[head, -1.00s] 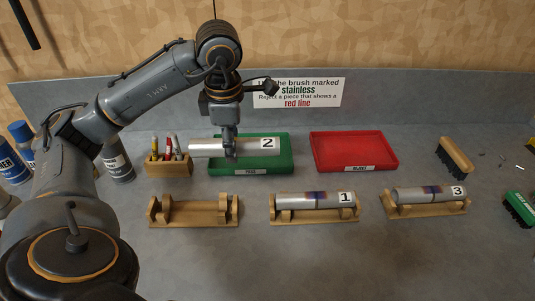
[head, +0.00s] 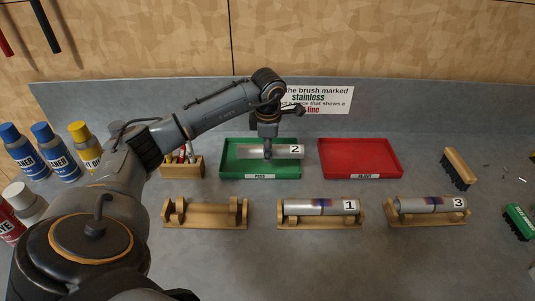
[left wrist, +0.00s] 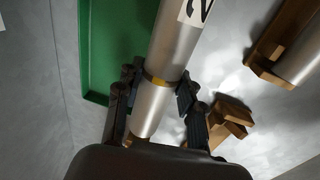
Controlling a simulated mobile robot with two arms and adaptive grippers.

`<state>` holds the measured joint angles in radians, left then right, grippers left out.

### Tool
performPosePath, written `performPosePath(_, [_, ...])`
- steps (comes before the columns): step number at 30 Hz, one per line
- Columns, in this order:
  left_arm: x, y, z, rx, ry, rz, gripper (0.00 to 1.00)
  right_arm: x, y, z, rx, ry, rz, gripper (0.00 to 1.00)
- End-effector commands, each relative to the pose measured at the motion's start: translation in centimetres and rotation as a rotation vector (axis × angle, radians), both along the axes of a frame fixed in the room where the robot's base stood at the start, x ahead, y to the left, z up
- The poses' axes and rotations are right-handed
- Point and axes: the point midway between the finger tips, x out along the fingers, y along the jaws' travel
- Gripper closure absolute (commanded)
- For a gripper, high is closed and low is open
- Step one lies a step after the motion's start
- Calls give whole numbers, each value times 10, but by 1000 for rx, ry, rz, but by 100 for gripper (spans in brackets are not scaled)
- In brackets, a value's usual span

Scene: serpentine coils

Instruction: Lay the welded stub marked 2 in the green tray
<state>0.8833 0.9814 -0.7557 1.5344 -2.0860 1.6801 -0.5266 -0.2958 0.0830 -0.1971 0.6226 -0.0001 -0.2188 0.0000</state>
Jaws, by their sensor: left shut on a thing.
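The welded stub marked 2 (head: 286,152) is a silvery tube with a white number label at its right end. My left gripper (head: 268,153) is shut around it, and the tube lies level across the green tray (head: 232,171) in the head view. Whether it touches the tray floor I cannot tell. In the left wrist view the stub (left wrist: 173,48) runs between the fingers of my left gripper (left wrist: 160,88), with a yellowish band near the grip. The green tray's wall (left wrist: 88,60) shows at the left there. My right gripper is not in view.
A red tray (head: 358,174) stands right of the green one. Stubs 1 (head: 318,207) and 3 (head: 425,204) rest on wooden cradles; a left cradle (head: 205,217) is empty. A pen block (head: 182,168), brushes (head: 458,168) and spray cans (head: 52,150) stand around.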

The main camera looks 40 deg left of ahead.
Motion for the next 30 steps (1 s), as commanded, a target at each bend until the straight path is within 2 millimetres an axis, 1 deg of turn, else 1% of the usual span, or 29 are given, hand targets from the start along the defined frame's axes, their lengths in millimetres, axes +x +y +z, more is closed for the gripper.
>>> performPosePath(1, [-2, 0, -6, 0, 6, 0, 100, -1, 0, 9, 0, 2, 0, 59])
performPosePath(3, [-2, -1, -15, -1, 6, -1, 100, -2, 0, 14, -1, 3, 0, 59])
performPosePath(6, [-2, -1, -25, 0, 2, -1, 100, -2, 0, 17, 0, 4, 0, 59])
performPosePath(14, [-1, 0, -27, 0, 0, -1, 100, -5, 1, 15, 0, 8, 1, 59])
performPosePath(27, [-2, 0, -40, 0, 1, 0, 100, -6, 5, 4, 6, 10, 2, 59])
performPosePath(28, [-2, 0, -40, 0, 3, 0, 56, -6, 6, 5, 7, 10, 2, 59])
performPosePath(29, [-2, 0, -40, 0, 3, 0, 50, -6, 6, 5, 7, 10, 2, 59])
performPosePath(30, [-2, 0, -40, 0, 3, -1, 42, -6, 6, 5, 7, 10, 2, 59])
